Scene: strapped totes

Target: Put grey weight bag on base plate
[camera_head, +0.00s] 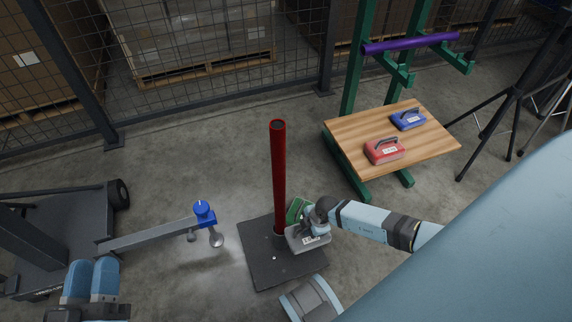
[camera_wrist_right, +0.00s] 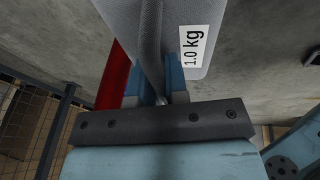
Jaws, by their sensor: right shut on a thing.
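The grey weight bag (camera_head: 308,240) carries a white label; in the right wrist view the bag (camera_wrist_right: 225,28) reads 1.0 kg. My right gripper (camera_head: 319,217) is shut on its handle strap (camera_wrist_right: 151,45). The bag is over the right part of the dark base plate (camera_head: 272,272), beside the red post (camera_head: 279,180). I cannot tell whether it touches the plate. A green bag (camera_head: 294,211) is partly hidden behind it, close to the post. Blue parts of my left arm show at lower left; whether its gripper is open or shut is unclear.
A wooden shelf (camera_head: 355,150) on a green rack holds a red bag (camera_head: 384,150) and a blue bag (camera_head: 408,119). A grey beam with a blue knob (camera_head: 204,212) reaches toward the plate from the left. A tripod (camera_head: 510,105) stands at right; mesh fencing is behind.

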